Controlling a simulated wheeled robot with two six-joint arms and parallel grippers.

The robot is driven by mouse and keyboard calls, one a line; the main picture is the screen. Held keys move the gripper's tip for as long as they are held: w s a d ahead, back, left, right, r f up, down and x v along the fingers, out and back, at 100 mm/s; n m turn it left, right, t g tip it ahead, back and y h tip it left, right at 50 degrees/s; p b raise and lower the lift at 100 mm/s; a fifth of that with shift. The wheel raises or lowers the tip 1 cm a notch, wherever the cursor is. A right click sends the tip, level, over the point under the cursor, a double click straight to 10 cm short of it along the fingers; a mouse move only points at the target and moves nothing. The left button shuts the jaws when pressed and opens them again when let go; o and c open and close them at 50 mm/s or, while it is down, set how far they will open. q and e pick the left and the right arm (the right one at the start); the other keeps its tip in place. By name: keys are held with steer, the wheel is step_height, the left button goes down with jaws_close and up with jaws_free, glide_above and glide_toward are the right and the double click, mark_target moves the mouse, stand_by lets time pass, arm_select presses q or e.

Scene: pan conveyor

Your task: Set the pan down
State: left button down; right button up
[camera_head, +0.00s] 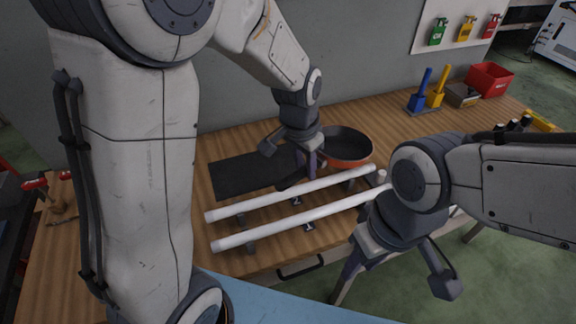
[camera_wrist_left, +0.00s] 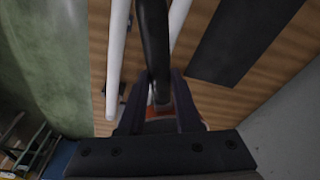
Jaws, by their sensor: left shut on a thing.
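The pan (camera_head: 350,158), orange outside and dark inside, is in the head view behind the white rails and right of the black mat (camera_head: 230,177). My left gripper (camera_head: 308,172) is shut on its black handle, which shows between the fingers in the left wrist view (camera_wrist_left: 154,45). The pan looks roughly level; I cannot tell whether it touches the table. Part of the pan is hidden behind the gripper. The mat is bare where visible and also shows in the left wrist view (camera_wrist_left: 240,40). My right gripper (camera_head: 395,285) is open and empty at the front right.
Two white rails (camera_head: 240,208) run along the wooden table (camera_head: 400,125) in front of the pan. Blue and yellow tools (camera_head: 420,92) and a red bin (camera_head: 490,80) stand at the back right. A grey wall (camera_head: 350,50) is behind the table. A red-handled item (camera_head: 58,195) lies far left.

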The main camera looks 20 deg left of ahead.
arm_select(q)
glide_above(270, 186)
steer(key=f, duration=0.6)
steer(key=shift+s+f, duration=0.1)
steer(key=shift+s, duration=0.15)
step_height(270, 186, down, 4)
steer(key=shift+a+f, duration=0.1)
steer(key=c, duration=0.6)
jaws_free()
steer(key=shift+s, duration=0.1)
